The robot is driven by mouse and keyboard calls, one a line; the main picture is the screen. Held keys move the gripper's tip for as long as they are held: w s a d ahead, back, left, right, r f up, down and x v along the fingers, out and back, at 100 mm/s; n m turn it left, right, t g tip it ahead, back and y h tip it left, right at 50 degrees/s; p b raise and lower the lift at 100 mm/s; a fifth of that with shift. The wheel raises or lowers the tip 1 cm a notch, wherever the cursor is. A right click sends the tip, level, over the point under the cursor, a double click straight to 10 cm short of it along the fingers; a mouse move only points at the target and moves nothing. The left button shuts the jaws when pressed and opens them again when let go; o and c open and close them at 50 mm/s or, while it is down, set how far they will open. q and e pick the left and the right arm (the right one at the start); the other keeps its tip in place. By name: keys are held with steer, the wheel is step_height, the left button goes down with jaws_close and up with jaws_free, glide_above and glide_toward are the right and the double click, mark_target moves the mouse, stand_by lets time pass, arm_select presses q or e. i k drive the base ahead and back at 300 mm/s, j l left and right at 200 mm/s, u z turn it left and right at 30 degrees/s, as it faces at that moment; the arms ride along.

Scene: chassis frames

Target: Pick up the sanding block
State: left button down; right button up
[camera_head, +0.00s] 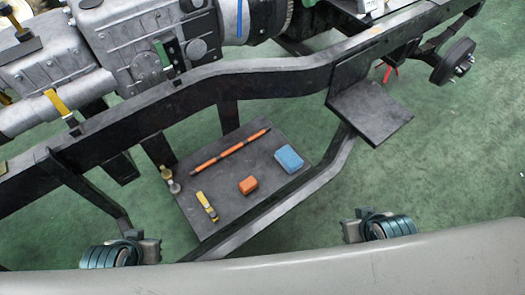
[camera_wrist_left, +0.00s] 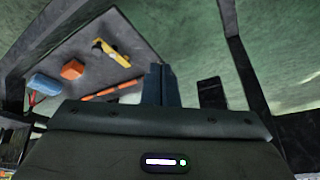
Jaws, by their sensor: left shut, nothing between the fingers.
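A small orange block (camera_head: 248,185) and a larger blue block (camera_head: 289,159) lie apart on a dark flat plate (camera_head: 225,212) inside the frame. I cannot tell for sure which one is the sanding block. Both also show in the left wrist view, the orange one (camera_wrist_left: 72,69) beside the blue one (camera_wrist_left: 44,84). My left gripper (camera_head: 150,248) is left of and nearer than the plate, touching neither block. Its fingers (camera_wrist_left: 158,82) are together and empty. My right gripper (camera_head: 353,227) is to the right of the plate, away from the blocks; its fingers are too small to read.
On the plate also lie a long orange stick (camera_head: 230,150) and a yellow tool (camera_head: 207,206). Small upright knobs (camera_head: 171,180) stand at its left edge. A dark chassis rail (camera_head: 270,82) crosses behind, and a lower bar (camera_head: 290,205) runs along its near right side. Green floor is open at right.

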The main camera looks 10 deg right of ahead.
mark_target(249, 185)
steer(key=l+u, duration=0.2)
steer(key=l, duration=0.25)
steer(key=l+u, duration=0.15)
steer(key=l, duration=0.25)
steer(key=k+l+u, duration=0.2)
steer(key=l, duration=0.2)
steer(key=l+u, duration=0.15)
steer(key=l, duration=0.3)
steer(key=k+l+u, duration=0.2)
steer(key=l, duration=0.2)
steer(key=l+u, duration=0.15)
steer(key=l, duration=0.25)
